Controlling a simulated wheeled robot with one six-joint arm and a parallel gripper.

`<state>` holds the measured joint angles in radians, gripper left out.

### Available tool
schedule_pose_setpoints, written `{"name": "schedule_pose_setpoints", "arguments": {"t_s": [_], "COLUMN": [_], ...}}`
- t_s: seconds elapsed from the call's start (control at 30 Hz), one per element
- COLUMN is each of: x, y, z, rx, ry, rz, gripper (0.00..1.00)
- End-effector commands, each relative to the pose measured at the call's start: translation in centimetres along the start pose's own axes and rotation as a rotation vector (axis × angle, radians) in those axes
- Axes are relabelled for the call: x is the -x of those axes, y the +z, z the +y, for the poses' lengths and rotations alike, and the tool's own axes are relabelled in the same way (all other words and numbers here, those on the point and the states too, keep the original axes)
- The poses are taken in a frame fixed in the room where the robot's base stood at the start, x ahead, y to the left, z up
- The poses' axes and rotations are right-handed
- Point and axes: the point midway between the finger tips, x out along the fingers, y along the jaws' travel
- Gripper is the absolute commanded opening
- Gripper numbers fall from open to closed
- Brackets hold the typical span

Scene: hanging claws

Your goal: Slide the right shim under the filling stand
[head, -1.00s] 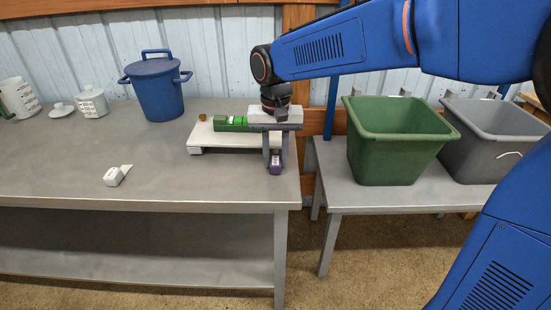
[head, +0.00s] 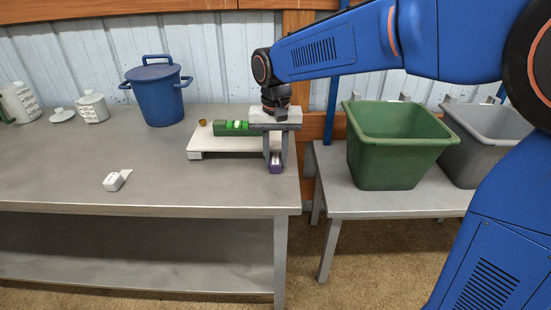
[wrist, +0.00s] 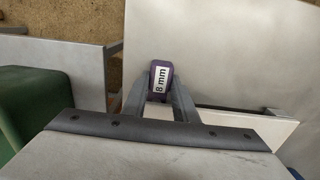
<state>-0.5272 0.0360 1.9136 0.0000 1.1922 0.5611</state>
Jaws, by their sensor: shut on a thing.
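The filling stand (head: 225,143) is a low white platform on the grey table, with a green block on top. My gripper (head: 276,158) points down at its right end and is shut on a purple shim (head: 275,168). In the wrist view the shim (wrist: 160,76) shows an "8 mm" label between the fingers (wrist: 158,98). The stand's edge (wrist: 250,122) lies just right of it there. My gripper hides the stand's right end, so I cannot tell whether the shim's tip is under it. A white wedge-shaped shim (head: 117,180) lies apart at the table's front left.
A blue lidded pot (head: 157,95) stands behind the stand, and white crockery (head: 92,107) is at the far left. A small brass cup (head: 202,122) sits by the stand's back left. A green bin (head: 395,150) and a grey bin (head: 480,145) stand on the right table.

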Motion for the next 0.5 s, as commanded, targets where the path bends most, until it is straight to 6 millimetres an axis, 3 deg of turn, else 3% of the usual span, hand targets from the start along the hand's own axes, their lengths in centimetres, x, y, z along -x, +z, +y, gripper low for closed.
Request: {"name": "schedule_pose_setpoints", "arguments": {"t_s": [0.47, 0.5], "x": [0.1, 0.1], "y": [-1.2, -1.2], "z": [0.0, 0.0], "rx": [0.000, 0.000], "ry": [-0.001, -0.001], "rz": [0.001, 0.001], "gripper": [0.04, 0.33]}}
